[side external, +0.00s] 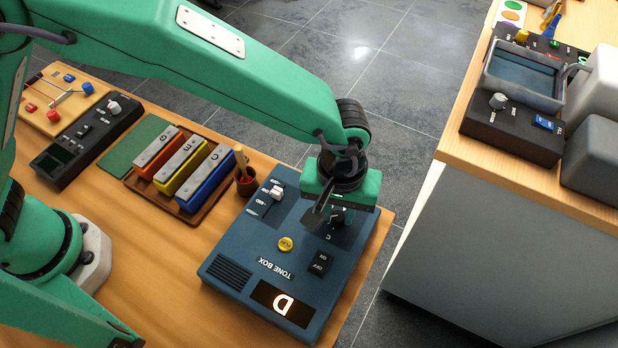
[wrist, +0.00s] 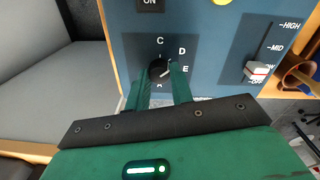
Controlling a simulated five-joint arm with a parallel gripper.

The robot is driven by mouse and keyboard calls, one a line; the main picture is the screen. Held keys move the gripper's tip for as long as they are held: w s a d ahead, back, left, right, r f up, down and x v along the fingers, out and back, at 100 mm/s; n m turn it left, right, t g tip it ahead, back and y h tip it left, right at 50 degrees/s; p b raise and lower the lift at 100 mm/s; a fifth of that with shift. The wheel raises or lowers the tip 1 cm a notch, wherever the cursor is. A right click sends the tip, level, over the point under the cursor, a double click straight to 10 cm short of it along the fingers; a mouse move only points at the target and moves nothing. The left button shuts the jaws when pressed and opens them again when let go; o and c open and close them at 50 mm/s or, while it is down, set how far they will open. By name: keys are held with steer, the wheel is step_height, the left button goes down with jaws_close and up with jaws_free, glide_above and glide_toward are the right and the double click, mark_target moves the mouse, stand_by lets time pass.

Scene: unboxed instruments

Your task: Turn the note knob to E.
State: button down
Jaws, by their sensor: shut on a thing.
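The blue tone box (side external: 235,247) sits at the right end of the wooden table. Its lit display (side external: 282,304) shows D. The black note knob (wrist: 160,71) has letters around it, with C above and D and E to its right. Its pale pointer mark aims to the upper right, around D and E; the exact letter is hard to tell. My gripper (side external: 331,213) is over the knob and mostly hides it in the side view. In the wrist view my gripper (wrist: 162,82) is shut on the knob, one finger on each side.
On the tone box are a white-capped slider (wrist: 258,68) near its low end, a yellow button (side external: 286,244) and an on/off switch (side external: 320,262). A cup with a mallet (side external: 246,184) and coloured chime bars (side external: 183,168) stand left of the box. Another counter (side external: 470,170) stands right.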

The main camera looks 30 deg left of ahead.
mark_target(337, 214)
steer(key=m, duration=0.4)
steer(key=shift+m, duration=1.8)
steer(key=shift+w+a, duration=0.1)
steer(key=c, duration=1.2)
jaws_free()
steer(key=shift+r, duration=3.95)
